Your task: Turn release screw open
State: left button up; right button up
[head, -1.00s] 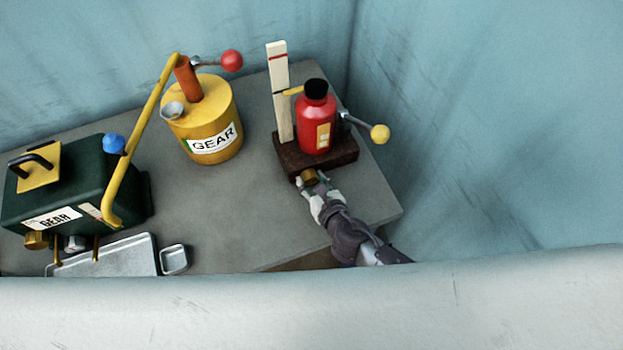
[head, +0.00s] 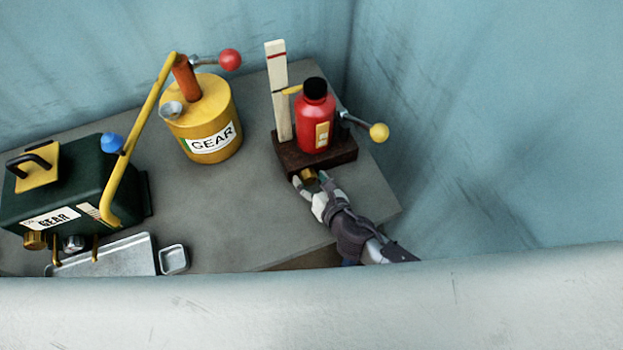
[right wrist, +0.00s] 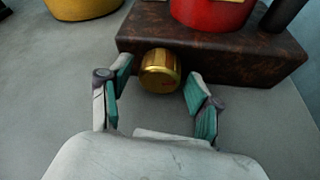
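The release screw is a brass knob (head: 308,175) on the front face of a dark wooden-looking base (head: 347,155). The knob also shows in the right wrist view (right wrist: 160,71), with small red marking on its face. My right gripper (head: 311,183) is in front of the knob. In the right wrist view the fingers of this gripper (right wrist: 158,80) are spread, one on each side of the knob, with a visible gap to it on both sides. A red bottle-shaped jack (head: 315,115) with a black top stands upright on the base. My left gripper is not in view.
A white post (head: 277,95) stands left of the red jack, and a lever with a yellow ball (head: 379,132) sticks out to its right. A yellow GEAR can (head: 205,110), a dark green GEAR box (head: 70,180) and a metal tray (head: 115,258) are further left. Grey tabletop (head: 230,210) between is clear.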

dwell(0.3)
jog(key=v, duration=1.2)
